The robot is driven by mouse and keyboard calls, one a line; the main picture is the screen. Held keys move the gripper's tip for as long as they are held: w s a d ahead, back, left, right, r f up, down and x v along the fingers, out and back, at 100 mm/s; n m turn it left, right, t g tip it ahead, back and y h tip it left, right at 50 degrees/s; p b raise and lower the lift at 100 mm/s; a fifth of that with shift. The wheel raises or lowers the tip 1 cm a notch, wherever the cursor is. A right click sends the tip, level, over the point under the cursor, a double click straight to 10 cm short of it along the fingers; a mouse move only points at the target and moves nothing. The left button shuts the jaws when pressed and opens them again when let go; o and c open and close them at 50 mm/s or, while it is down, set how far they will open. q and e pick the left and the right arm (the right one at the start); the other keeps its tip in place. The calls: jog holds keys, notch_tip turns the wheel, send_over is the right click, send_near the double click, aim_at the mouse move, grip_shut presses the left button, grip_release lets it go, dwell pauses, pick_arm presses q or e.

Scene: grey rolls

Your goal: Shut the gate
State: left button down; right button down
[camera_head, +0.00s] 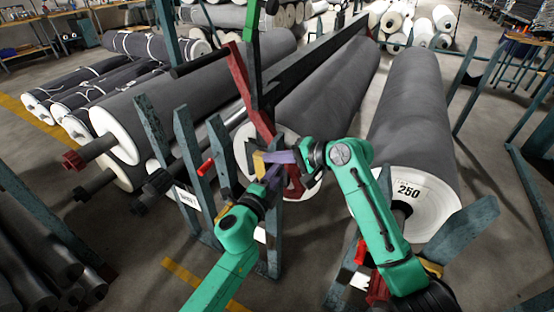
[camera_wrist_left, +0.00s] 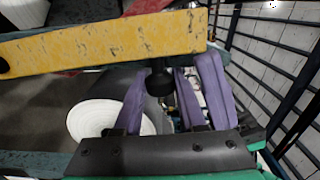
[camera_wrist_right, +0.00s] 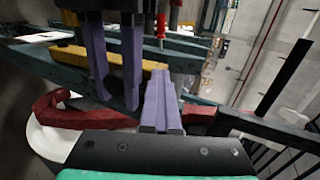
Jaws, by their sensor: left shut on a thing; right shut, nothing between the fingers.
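A worn yellow bar (camera_head: 259,163), seemingly the gate's, sits among the teal posts in front of the middle grey roll. In the left wrist view the yellow bar (camera_wrist_left: 100,45) spans the top, with a black knob (camera_wrist_left: 160,80) below it. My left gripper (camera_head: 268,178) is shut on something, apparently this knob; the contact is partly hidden. The bar also shows in the right wrist view (camera_wrist_right: 80,56). My right gripper (camera_head: 270,157) is shut and empty close beside the left fingers; it also shows in its wrist view (camera_wrist_right: 165,88). Which parts form the gate is unclear.
A red slanted bar (camera_head: 250,95) and a teal post (camera_head: 191,165) stand close to my grippers. Large grey rolls (camera_head: 410,120) lie behind and at right. A red curved piece (camera_wrist_right: 80,115) lies near my right gripper.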

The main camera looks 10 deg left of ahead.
pick_arm(q)
jog(key=c, duration=0.5)
grip_release()
jog(key=shift+s+d+f, duration=0.15)
jog(key=shift+d, duration=0.15)
pick_arm(e)
jog(key=shift+a, duration=0.1)
pick_arm(q)
jog(key=shift+a, duration=0.1)
